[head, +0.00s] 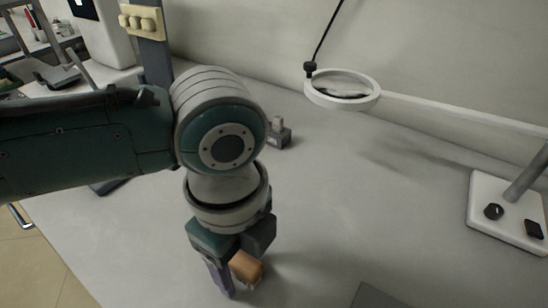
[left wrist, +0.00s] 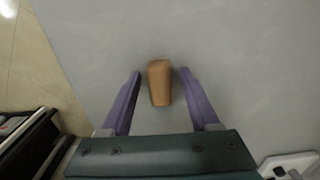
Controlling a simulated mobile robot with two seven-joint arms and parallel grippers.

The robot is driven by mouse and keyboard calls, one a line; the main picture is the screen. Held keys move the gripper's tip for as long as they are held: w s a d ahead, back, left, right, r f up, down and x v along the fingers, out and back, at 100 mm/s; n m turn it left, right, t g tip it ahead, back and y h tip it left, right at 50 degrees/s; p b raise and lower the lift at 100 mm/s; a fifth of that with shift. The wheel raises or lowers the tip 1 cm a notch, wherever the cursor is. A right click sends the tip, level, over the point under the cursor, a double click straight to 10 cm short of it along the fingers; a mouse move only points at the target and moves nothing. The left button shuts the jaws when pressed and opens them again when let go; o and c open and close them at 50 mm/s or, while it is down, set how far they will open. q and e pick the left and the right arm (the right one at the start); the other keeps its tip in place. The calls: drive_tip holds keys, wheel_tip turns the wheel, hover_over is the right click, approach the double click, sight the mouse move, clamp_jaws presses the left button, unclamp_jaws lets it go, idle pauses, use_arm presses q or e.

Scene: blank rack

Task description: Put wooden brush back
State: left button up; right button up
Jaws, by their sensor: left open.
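The wooden brush (head: 246,267) shows as a small orange-brown block beside the left gripper's fingers in the head view. In the left wrist view the brush (left wrist: 159,84) is between the two purple fingers, with a gap on each side. My left gripper (head: 238,280) is open and points down over the grey table; it also shows in the left wrist view (left wrist: 160,75). The fingers are around the brush but do not appear to touch it. Part of the brush is hidden by the gripper in the head view. My right gripper is not in view.
A grey table (head: 350,225) has free room to the right of the gripper. A ring-shaped magnifier (head: 314,97) hangs over the back. A white base with dark knobs (head: 484,225) stands at right. A small grey block (head: 281,138) sits behind my arm.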

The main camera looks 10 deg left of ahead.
sight(241, 260)
use_arm(q)
wheel_tip(241, 260, up, 12)
drive_tip(key=p, duration=0.3)
drive_tip(key=s+d+f+n+h, duration=0.1)
drive_tip(key=s+d+n+h, duration=0.1)
drive_tip(key=s+d+n, duration=0.15)
drive_tip(key=s+a+n+t+y, duration=0.1)
drive_tip(key=s+a+n, duration=0.3)
drive_tip(key=a+n, duration=0.2)
drive_tip(key=s+a+f+n+t, duration=0.1)
drive_tip(key=s+a+n+t, duration=0.1)
drive_tip(key=s+a+n, duration=0.2)
drive_tip(key=a+n, duration=0.3)
drive_tip(key=n, duration=0.3)
drive_tip(key=shift+s+f+n+t+y, duration=0.15)
drive_tip(key=shift+s+n+t+y, duration=0.15)
drive_tip(key=shift+s+n+y, duration=0.1)
